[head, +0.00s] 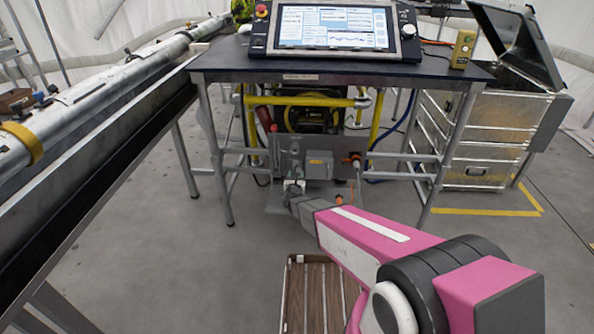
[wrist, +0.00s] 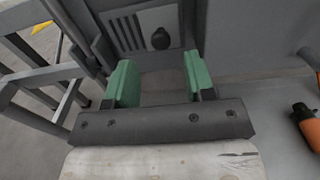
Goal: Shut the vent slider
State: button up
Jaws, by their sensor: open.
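The vent slider shows in the wrist view as a pale plate with a round black knob (wrist: 160,39) on its right part. Several dark upright slots (wrist: 126,33) show to the left of the knob. My gripper (wrist: 157,80) has green fingertips spread apart with nothing between them. The knob lies beyond the fingertips, between their lines, and apart from them. In the head view my gripper (head: 294,191) reaches the low grey panel under the desk, and it hides most of the vent there.
A grey box (head: 319,164) and an orange fitting (head: 355,161) sit on the panel right of my gripper. An orange-and-black object (wrist: 306,126) lies right in the wrist view. Desk legs (head: 216,150) flank the panel. A slatted wooden pallet (head: 318,292) lies below my arm.

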aim_at(287, 164)
jog(key=w, duration=0.5)
jog(key=shift+w+d, duration=0.1)
jog(key=shift+w, duration=0.2)
jog(key=shift+c, duration=0.3)
grip_shut()
jog(key=shift+w+a, duration=0.1)
jog(key=shift+a, duration=2.35)
jog(key=shift+o, duration=0.3)
grip_release()
jog(key=shift+a, duration=0.1)
